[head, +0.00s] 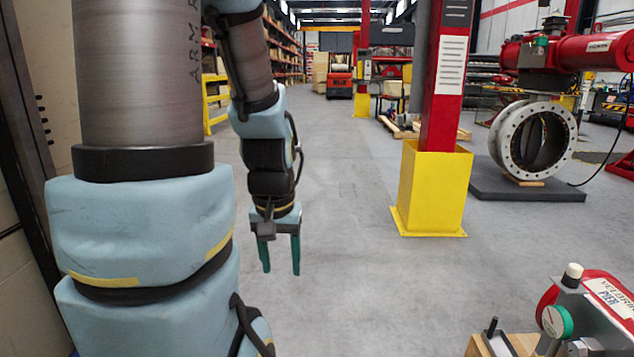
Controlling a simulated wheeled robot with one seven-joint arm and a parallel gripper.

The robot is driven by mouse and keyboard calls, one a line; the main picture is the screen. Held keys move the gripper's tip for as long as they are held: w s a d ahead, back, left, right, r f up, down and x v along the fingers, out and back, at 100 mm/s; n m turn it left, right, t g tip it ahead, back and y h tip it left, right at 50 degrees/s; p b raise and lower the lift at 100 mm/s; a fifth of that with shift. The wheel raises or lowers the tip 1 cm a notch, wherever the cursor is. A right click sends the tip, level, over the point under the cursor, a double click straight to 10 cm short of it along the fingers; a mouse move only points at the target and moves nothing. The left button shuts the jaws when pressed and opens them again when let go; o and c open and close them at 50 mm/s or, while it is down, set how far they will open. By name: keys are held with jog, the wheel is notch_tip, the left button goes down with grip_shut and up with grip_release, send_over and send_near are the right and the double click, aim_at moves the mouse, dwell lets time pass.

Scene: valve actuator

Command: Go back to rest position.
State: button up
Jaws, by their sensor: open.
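My gripper (281,262) hangs down left of centre in the head view, over the grey floor. Its two green fingers are apart, with nothing between them. A red valve actuator (606,306) with a white label shows at the bottom right, cut off by the frame. The gripper is well apart from the actuator.
A red column (443,90) stands in a yellow base guard (435,190) right of the gripper. Behind it, a large flanged valve (535,141) sits on a dark slab (525,187). A wooden block (478,347) is beside the actuator. The central floor aisle is clear.

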notch_tip(320, 180, up, 20)
jog(key=p, duration=1.7)
jog(key=shift+p, duration=0.35)
